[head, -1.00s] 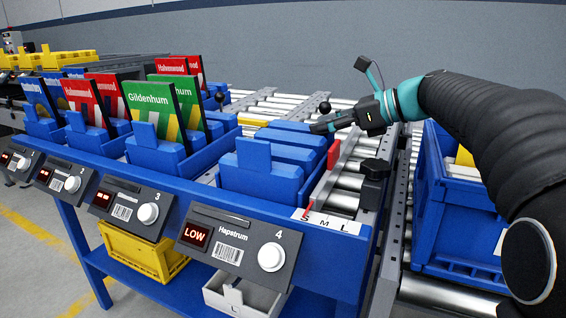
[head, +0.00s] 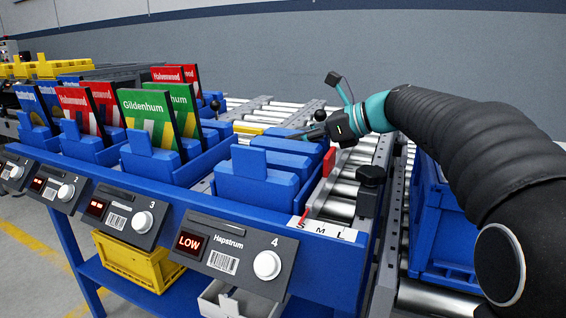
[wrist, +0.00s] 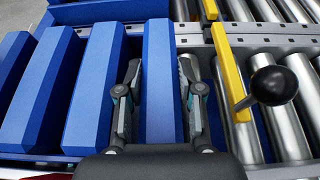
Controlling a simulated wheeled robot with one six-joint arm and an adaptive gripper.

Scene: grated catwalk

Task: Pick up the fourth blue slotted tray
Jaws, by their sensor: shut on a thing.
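Several blue slotted trays stand in a row in the fourth bay. The front tray (head: 246,188), with an upright tab, is nearest the display marked 4. My gripper (wrist: 160,95) is shut on the rearmost tray, the fourth blue slotted tray (wrist: 160,60), with one finger down each long side. In the head view my gripper (head: 303,135) is at the far end of the row, and its fingertips partly hide that tray. The tray's lower part is hidden, so I cannot tell whether it is off its support.
Another blue tray (wrist: 95,85) stands close left of my gripper in the wrist view. A yellow bar (wrist: 229,75) and a black knob (wrist: 273,86) are on the right. Card-filled trays fill the left bays. A blue crate (head: 430,235) stands right of the rollers.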

